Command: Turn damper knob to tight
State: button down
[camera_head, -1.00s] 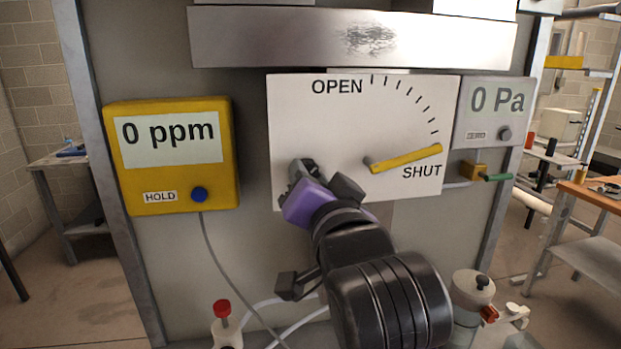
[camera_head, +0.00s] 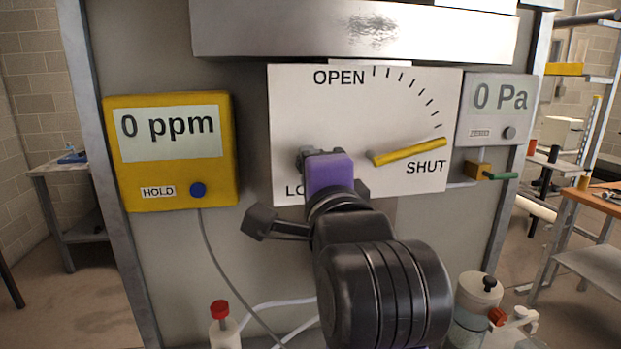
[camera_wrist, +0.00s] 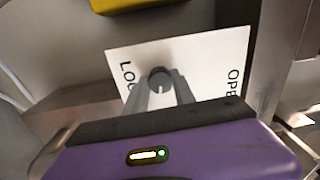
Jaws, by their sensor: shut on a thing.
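A dark round knob (camera_wrist: 158,75) sits on the white damper panel (camera_wrist: 198,58), with a small light mark on it. My gripper (camera_wrist: 161,88) is shut on this knob, a finger on each side. In the head view my purple gripper body (camera_head: 329,173) hides most of the knob. A label starting "LO" (camera_head: 292,190) shows left of the gripper, its remainder hidden. The yellow damper pointer (camera_head: 408,152) points right and slightly up, near "SHUT", at the lower end of the tick arc.
A yellow meter (camera_head: 220,170) reading 0 ppm is at left. A grey gauge (camera_head: 480,125) reading 0 Pa is at right, above a green-handled valve (camera_head: 500,176). A red-capped bottle (camera_head: 222,325) and a clear container (camera_head: 475,315) stand below. A metal bar (camera_head: 350,35) crosses above the panel.

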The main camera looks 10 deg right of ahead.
jog(key=shift+f+m+b, duration=0.1)
jog(key=shift+m+b, duration=0.4)
jog(key=shift+m, duration=0.6)
jog(key=c, duration=1)
grip_release()
jog(key=shift+c, duration=0.2)
jog(key=shift+s, duration=0.1)
jog(key=s+b, duration=0.1)
jog(key=s, duration=0.6)
jog(key=shift+s, duration=0.3)
jog(key=shift+f, duration=0.1)
